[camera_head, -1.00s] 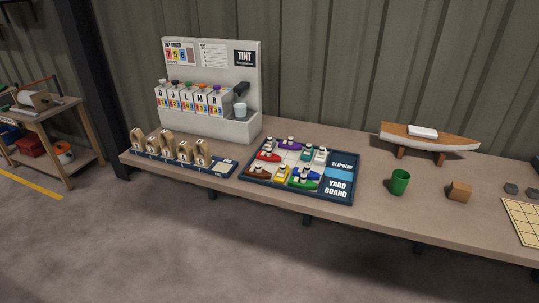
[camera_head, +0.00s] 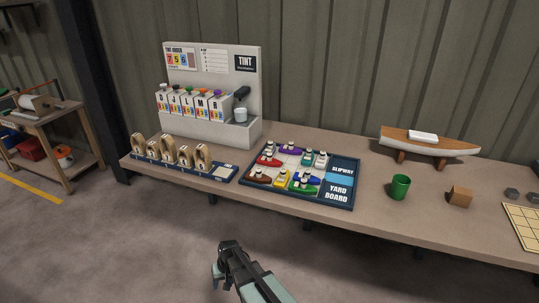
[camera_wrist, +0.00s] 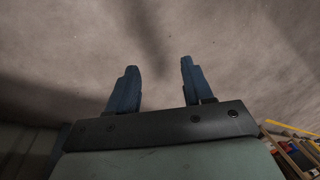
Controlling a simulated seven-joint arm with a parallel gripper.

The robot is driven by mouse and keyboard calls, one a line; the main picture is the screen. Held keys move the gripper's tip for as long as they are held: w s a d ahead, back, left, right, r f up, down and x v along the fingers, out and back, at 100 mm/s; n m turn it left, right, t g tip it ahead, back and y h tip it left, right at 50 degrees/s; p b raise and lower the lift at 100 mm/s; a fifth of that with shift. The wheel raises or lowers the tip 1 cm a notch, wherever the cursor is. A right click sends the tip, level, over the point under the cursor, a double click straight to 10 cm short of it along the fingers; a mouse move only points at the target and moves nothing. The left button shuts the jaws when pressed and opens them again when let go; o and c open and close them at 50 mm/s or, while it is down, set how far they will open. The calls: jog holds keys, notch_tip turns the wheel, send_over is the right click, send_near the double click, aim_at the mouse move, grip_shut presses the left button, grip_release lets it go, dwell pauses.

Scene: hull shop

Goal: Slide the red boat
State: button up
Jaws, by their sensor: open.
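The red boat (camera_head: 269,160) sits at the left side of the yard board (camera_head: 344,207), a dark blue tray on the bench. Several other boats share the tray: a brown boat (camera_head: 258,176), a yellow boat (camera_head: 281,179), a green boat (camera_head: 304,188), a blue boat (camera_head: 308,179) and a purple boat (camera_head: 289,149) among them. A light blue slipway strip (camera_head: 340,179) is on the board's right side. My gripper (camera_head: 222,262) is in front of the bench, apart from the board. In the wrist view my gripper (camera_wrist: 157,85) is open and empty over the floor.
A tint dispenser (camera_head: 250,90) stands behind the board, and a rack of numbered wooden pieces (camera_head: 180,155) is to its left. A green cup (camera_head: 400,187), a wooden block (camera_head: 460,196) and a model hull (camera_head: 430,143) are on the right. The bench's front edge lies between my gripper and the board.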

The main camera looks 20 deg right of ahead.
jog(key=w+a+r+t+y, duration=0.1)
jog(key=w+a+r+t, duration=0.3)
jog(key=w+r, duration=1.2)
jog(key=w+a+r+t+y, duration=0.2)
jog(key=w+a+r+t, duration=0.15)
jog(key=w+r, duration=1.35)
notch_tip(320, 180, up, 11)
jog(key=w+d+t, duration=0.1)
jog(key=d, duration=0.1)
jog(key=shift+h, duration=0.8)
jog(key=d+r, duration=0.1)
jog(key=d, duration=0.2)
jog(key=d+r, duration=0.1)
jog(key=d, duration=0.3)
jog(key=d+r, duration=0.2)
jog(key=d, duration=0.1)
jog(key=shift+w+d, duration=0.2)
jog(key=shift+w, duration=0.15)
jog(key=s+d+g+h, duration=0.2)
jog(key=s+d, duration=0.2)
jog(key=d, duration=1.1)
jog(key=n+g+h, duration=0.1)
jog(key=g+h, duration=0.1)
jog(key=g, duration=0.1)
send_near(270, 153)
jog(key=x, duration=1)
jog(key=shift+a, duration=0.15)
jog(key=shift+c, duration=0.4)
